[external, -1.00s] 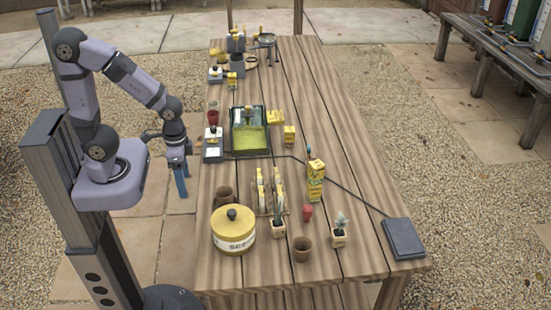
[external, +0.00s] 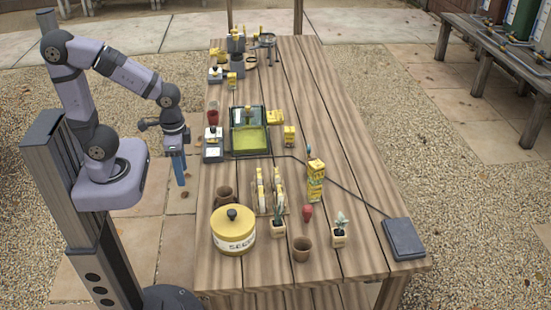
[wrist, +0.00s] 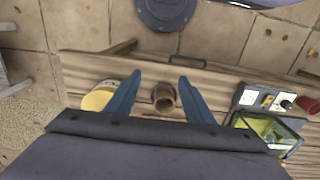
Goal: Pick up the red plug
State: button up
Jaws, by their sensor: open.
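Two small red things show in the external view, and I cannot tell for sure which is the red plug. One red piece (external: 307,213) stands on the near part of the table, between a small plant pot and the yellow boxes. The other, a red cup-like piece (external: 213,114), stands at the left edge behind the white scale; a red piece (wrist: 307,104) also shows at the right of the wrist view. My gripper (external: 181,182) hangs off the table's left edge, pointing down, apart from both. Its blue fingers (wrist: 158,82) are spread and empty.
A yellow tin (external: 233,230), brown pots (external: 302,249), a rack of yellow-topped packets (external: 270,190) and yellow boxes (external: 315,180) crowd the near table. A green tray (external: 250,141) and scale (external: 213,143) stand farther back. A cable runs to a dark pad (external: 404,239).

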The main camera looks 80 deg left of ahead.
jog(key=w+f+m+t+y+b, duration=0.2)
jog(key=w+m+y+b, duration=0.5)
jog(key=w+m, duration=0.85)
jog(key=w+d+r+m+t+y+b, duration=0.3)
jog(key=w+d+m+t+b, duration=0.4)
jog(key=w+d+m, duration=0.6)
jog(key=n, duration=0.2)
send_near(305, 212)
jog(key=shift+p+x, duration=1.4)
jog(key=shift+x, duration=4.5)
jog(key=c, duration=1.1)
